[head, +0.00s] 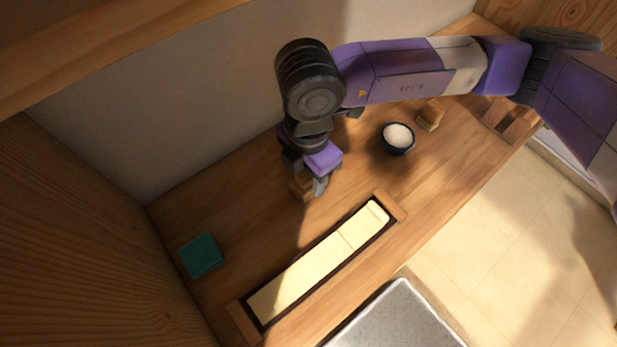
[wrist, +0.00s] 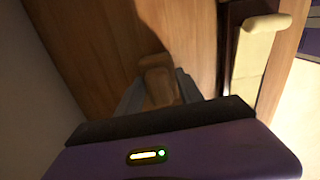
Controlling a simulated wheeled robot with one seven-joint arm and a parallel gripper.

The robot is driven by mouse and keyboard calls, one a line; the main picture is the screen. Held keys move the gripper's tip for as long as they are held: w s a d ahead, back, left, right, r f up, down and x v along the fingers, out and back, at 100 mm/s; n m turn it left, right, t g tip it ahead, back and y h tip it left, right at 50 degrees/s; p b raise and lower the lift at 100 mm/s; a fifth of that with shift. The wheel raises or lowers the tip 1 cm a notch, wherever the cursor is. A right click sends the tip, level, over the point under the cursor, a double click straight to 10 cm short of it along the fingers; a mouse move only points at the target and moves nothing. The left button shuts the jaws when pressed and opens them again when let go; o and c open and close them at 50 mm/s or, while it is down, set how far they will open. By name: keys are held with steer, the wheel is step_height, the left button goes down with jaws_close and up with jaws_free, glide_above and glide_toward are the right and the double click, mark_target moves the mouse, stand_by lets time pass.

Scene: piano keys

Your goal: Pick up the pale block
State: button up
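Pale cream blocks (head: 310,272) lie end to end in a long dark-lined wooden tray (head: 243,325), with a seam between them. The right-end piece also shows in the wrist view (wrist: 252,60), to the right of my gripper. My gripper (head: 308,190) points down behind the tray, apart from the pale pieces. In the wrist view its fingers (wrist: 160,88) stand on either side of a small brown wooden block (wrist: 158,78). I cannot tell whether they press on it.
A dark bowl with white contents (head: 397,138) and a small wooden block (head: 430,115) stand to the right. A teal square (head: 201,256) lies at the left. A wall rises behind the counter, and a wooden panel (head: 80,240) bounds its left side.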

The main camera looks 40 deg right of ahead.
jaws_close()
step_height(320, 180, up, 10)
steer(key=shift+r+b, duration=0.1)
steer(key=shift+b, duration=0.25)
